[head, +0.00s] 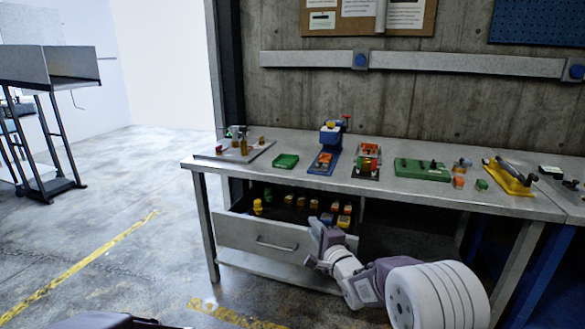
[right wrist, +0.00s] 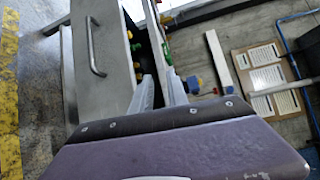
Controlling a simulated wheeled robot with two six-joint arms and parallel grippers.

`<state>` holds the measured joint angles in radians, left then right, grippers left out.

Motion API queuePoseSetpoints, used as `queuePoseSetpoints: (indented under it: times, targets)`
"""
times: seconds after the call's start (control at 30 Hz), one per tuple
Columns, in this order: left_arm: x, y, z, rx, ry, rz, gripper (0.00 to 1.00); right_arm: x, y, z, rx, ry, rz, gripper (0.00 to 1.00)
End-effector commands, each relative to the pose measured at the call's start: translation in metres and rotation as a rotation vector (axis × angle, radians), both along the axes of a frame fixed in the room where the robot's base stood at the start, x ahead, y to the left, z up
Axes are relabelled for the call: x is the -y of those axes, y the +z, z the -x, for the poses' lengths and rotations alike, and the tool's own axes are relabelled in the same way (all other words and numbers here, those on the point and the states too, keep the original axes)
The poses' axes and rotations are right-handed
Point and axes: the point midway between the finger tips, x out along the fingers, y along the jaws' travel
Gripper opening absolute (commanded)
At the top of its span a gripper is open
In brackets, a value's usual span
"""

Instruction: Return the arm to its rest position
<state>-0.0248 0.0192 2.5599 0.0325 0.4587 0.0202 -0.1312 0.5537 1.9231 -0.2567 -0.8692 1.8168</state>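My right arm (head: 375,279) comes in from the lower right in the head view. It is stretched toward the open drawer (head: 262,239) under the workbench. The right gripper (head: 314,243) is at the drawer's right front corner. In the right wrist view the two fingers of the gripper (right wrist: 160,88) stand apart with nothing held between them. The drawer's front and its handle (right wrist: 94,46) lie left of the fingers there. Whether the gripper touches the drawer cannot be told. My left gripper is not in view.
The workbench top (head: 390,187) carries a green tray (head: 285,161), a blue device (head: 329,143), a green case (head: 422,169) and a yellow tool (head: 507,177). Several small yellow and orange items lie in the drawer. A metal stand (head: 50,120) is at the left. The floor (head: 105,220) left of the bench is clear.

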Motion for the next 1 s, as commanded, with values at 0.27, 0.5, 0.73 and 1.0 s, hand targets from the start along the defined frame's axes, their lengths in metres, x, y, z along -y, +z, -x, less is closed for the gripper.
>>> queuePoseSetpoints:
  times: [0.27, 0.5, 0.73, 1.0]
  targets:
    - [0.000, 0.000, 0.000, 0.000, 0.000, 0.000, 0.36, 0.109, -0.090, 0.162, -0.508, 0.016, 0.773, 0.20]
    - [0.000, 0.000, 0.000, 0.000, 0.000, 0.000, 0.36, 0.118, -0.168, 0.297, -0.810, 0.494, 1.151, 0.20]
    - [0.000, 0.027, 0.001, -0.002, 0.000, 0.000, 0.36, 0.116, -0.159, 0.362, -0.809, 0.972, 1.366, 0.20]
    - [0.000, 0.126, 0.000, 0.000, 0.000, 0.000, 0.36, 0.116, -0.061, 0.361, -0.809, 0.966, 1.365, 0.20]
